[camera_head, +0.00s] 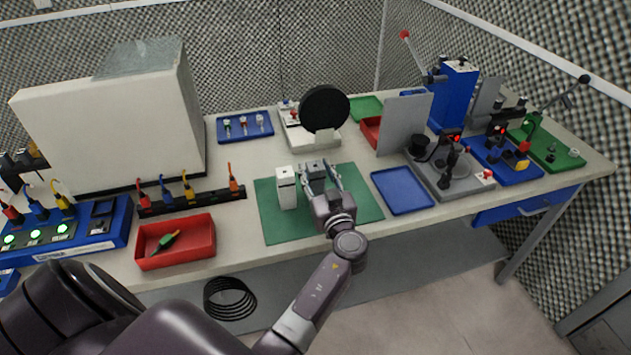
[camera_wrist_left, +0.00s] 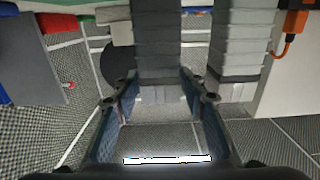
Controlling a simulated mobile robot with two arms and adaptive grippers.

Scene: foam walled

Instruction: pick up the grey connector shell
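The grey connector shell (camera_head: 316,167) stands on the green mat (camera_head: 268,225), partly hidden by my left gripper. In the left wrist view the shell (camera_wrist_left: 158,45) is a dark grey ribbed block between the fingers. My left gripper (camera_head: 318,174) is open, with one finger on each side of the shell; narrow gaps seem to show beside it. A paler, white-topped shell (camera_head: 286,188) stands just left of it on the mat. It also shows in the wrist view (camera_wrist_left: 240,45), outside the fingers. My right gripper is not in view.
A red tray (camera_head: 200,252) with a green-and-black connector lies left of the mat. An empty blue tray (camera_head: 402,190) lies to its right. A black disc (camera_head: 324,107) stands behind the mat. A strip of connectors (camera_head: 190,202) stands at left. The mat's front right is clear.

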